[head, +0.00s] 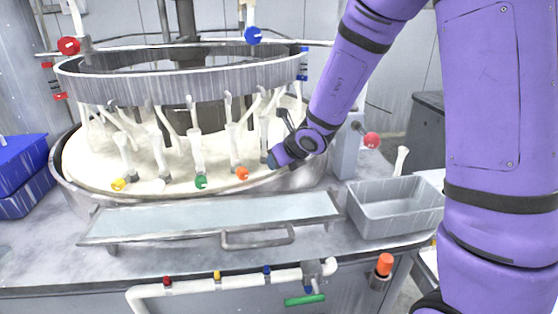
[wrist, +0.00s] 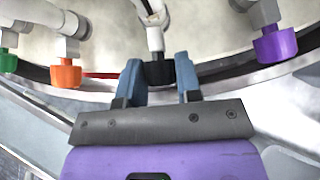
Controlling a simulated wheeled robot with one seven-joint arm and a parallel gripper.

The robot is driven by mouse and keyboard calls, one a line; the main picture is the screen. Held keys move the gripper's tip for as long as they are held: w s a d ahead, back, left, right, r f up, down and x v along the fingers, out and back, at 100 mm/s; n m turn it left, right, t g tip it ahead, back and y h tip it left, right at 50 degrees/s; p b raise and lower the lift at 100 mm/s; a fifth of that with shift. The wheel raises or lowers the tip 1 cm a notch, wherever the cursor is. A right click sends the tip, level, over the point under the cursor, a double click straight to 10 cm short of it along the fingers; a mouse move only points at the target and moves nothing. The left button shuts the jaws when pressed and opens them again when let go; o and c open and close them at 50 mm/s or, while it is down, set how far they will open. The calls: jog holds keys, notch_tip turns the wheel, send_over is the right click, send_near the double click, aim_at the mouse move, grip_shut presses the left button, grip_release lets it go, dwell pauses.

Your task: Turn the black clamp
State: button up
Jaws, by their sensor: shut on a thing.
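The black clamp (wrist: 159,73) is a dark knob at the end of a white, jointed stem in the wrist view. It sits between the two blue fingers of my gripper (wrist: 159,82), which is shut on it. In the head view my gripper (head: 272,160) is at the right front rim of the polishing machine, and the purple wrist hides the black clamp there.
An orange knob (wrist: 65,74) stands left of the gripper and a purple knob (wrist: 275,44) right of it. A green knob (head: 201,182) hangs further left. The round platen (head: 90,165), a metal tray (head: 390,212) and a flat plate (head: 200,217) surround the work area.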

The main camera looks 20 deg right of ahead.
jog(key=shift+a+n+t+h, duration=0.15)
jog(key=shift+n+t+h, duration=0.55)
jog(key=shift+h, duration=0.7)
dwell(0.5)
jog(key=o, duration=0.6)
jog(key=shift+o, duration=0.2)
jog(key=shift+s, duration=0.1)
jog(key=v, duration=1)
dwell(0.9)
jog(key=shift+s+r, duration=0.25)
dwell(0.4)
